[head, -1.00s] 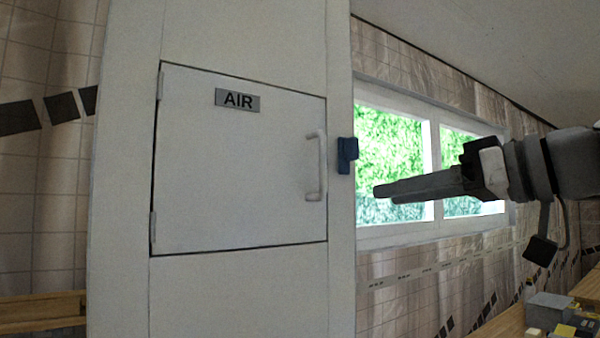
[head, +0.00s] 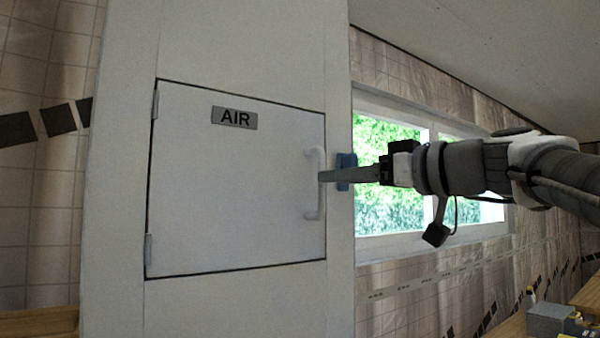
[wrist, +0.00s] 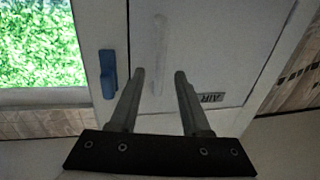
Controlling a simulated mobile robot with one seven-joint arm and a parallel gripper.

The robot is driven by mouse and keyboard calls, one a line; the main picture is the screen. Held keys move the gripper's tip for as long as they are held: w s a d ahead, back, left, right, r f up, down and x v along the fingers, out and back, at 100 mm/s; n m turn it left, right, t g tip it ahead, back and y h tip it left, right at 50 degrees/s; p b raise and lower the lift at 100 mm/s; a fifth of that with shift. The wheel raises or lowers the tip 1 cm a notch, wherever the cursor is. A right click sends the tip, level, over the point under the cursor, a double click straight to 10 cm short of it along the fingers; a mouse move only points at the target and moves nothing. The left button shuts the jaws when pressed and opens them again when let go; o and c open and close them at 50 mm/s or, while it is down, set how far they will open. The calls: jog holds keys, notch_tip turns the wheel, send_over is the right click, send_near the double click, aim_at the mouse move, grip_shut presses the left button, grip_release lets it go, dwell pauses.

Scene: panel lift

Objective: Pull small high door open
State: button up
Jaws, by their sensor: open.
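The small white door (head: 235,190) marked "AIR" (head: 234,118) is shut, flush in a white panel, with hinges on its left edge. Its white vertical bar handle (head: 315,205) is near the right edge. The door (wrist: 220,40) fills much of that view.
A blue latch-like piece (wrist: 108,74) sits on the panel beside the door; in the head view it is partly behind my gripper. A window (head: 390,180) is to the right. A grey box (head: 548,320) stands on a wooden surface at lower right.

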aim_at(322, 206)
jog(key=shift+p+x, duration=0.4)
jog(key=shift+x, duration=1.95)
grip_shut()
